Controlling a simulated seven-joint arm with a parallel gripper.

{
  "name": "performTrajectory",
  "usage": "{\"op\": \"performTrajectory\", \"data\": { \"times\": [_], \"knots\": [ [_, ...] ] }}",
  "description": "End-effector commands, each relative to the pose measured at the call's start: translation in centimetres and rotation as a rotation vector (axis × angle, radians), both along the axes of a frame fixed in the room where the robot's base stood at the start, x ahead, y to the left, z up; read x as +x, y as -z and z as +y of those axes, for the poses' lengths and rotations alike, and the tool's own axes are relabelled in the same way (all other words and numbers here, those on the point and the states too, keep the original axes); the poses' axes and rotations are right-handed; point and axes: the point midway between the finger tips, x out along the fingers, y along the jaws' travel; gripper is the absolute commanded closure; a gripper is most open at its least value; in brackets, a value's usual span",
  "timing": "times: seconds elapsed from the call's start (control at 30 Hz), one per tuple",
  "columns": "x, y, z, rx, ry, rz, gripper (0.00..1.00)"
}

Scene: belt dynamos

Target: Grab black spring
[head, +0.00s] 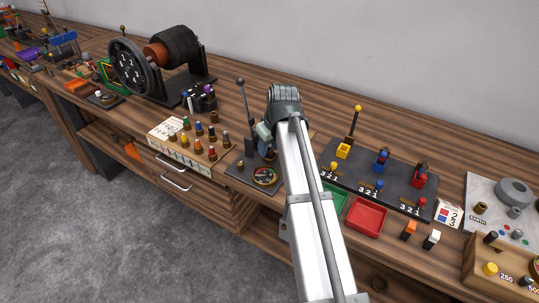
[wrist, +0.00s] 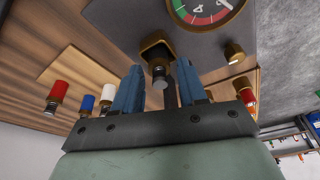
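In the wrist view, a dark, short cylinder (wrist: 160,73) with a grey end stands in a square brass holder (wrist: 156,45). It may be the black spring, but coils are too small to make out. My gripper (wrist: 159,72) is open, with its two blue fingers on either side of this cylinder and a visible gap at each side. In the head view my gripper (head: 265,132) is low over the dark plate with the round gauge (head: 265,176). My arm and gripper hide much of that spot.
A board (head: 170,133) with several coloured pegs stands left of my gripper. An upright lever (head: 245,110) rises close by. A dynamo (head: 165,58) stands further left. A dark switch panel (head: 375,187) and a red tray (head: 366,216) lie to the right.

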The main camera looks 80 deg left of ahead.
Motion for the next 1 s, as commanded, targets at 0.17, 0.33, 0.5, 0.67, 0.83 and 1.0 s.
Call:
{"op": "performTrajectory", "data": {
  "times": [0.17, 0.33, 0.5, 0.67, 0.83, 1.0],
  "knots": [
    [0.0, 0.0, 0.0, 0.000, 0.000, 0.000, 0.76],
    [0.0, 0.0, 0.0, 0.000, 0.000, 0.000, 0.92],
    [0.0, 0.0, 0.0, 0.000, 0.000, 0.000, 1.00],
    [0.0, 0.0, 0.0, 0.000, 0.000, 0.000, 1.00],
    [0.0, -0.8, 0.1, 0.002, 0.000, 0.000, 1.00],
    [0.0, -3.2, 0.1, 0.002, -0.001, 0.000, 1.00]
  ]
}}
